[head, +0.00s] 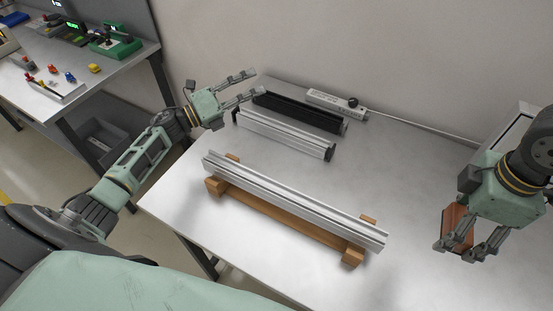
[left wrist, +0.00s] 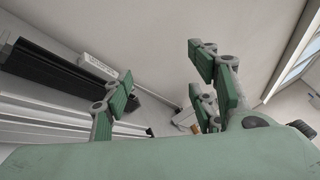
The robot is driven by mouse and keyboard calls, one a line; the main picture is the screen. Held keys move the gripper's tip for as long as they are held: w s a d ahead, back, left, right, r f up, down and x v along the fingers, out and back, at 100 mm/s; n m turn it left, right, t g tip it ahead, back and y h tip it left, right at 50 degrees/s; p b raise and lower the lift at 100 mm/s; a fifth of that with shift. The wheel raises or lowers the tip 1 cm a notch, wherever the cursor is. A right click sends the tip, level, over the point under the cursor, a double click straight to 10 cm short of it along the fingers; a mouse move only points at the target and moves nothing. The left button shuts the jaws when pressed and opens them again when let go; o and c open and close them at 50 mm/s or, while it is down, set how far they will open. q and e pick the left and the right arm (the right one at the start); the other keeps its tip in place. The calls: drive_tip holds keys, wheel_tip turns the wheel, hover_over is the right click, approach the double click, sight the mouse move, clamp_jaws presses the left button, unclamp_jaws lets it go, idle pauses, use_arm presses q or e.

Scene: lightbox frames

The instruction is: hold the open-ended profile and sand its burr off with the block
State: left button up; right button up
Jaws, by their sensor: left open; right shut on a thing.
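A silver profile (head: 290,197) lies across a wooden cradle (head: 270,208) in the middle of the table. Its near right end shows no cap; I cannot make out a burr. A second silver profile (head: 285,135) with dark end caps lies behind it, and a black profile (head: 298,113) lies beyond that. Both also show in the left wrist view. My left gripper (head: 260,82) is open and empty, above the back left of the table near these two profiles. My right gripper (head: 458,248) is shut on the reddish-brown block (head: 455,221), at the table's right side.
A white power strip (head: 336,103) with a cable lies along the wall behind the profiles. A grey box (head: 508,132) stands at the back right. A side bench (head: 75,95) with small coloured parts is at the left. The table between cradle and right gripper is clear.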

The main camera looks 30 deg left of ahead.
use_arm(q)
drive_tip(key=s+d+r+m+g+h, duration=0.3)
drive_tip(key=d+m+g, duration=0.35)
drive_tip(key=d, duration=0.55)
drive_tip(key=s+d+r+m+g+h, duration=0.2)
drive_tip(key=s+d+r+m+g, duration=0.15)
drive_tip(key=d+m+g, duration=0.55)
drive_tip(key=s+d+m+y, duration=0.3)
drive_tip(key=s+d+y, duration=0.15)
drive_tip(key=d, duration=0.25)
drive_tip(key=m+y, duration=0.5)
drive_tip(key=y, duration=0.7)
hover_over(276, 188)
wheel_tip(276, 188, down, 7)
drive_tip(key=shift+f, duration=0.1)
wheel_tip(276, 188, down, 11)
drive_tip(key=shift+f, duration=0.1)
drive_tip(key=shift+c, duration=0.3)
clamp_jaws()
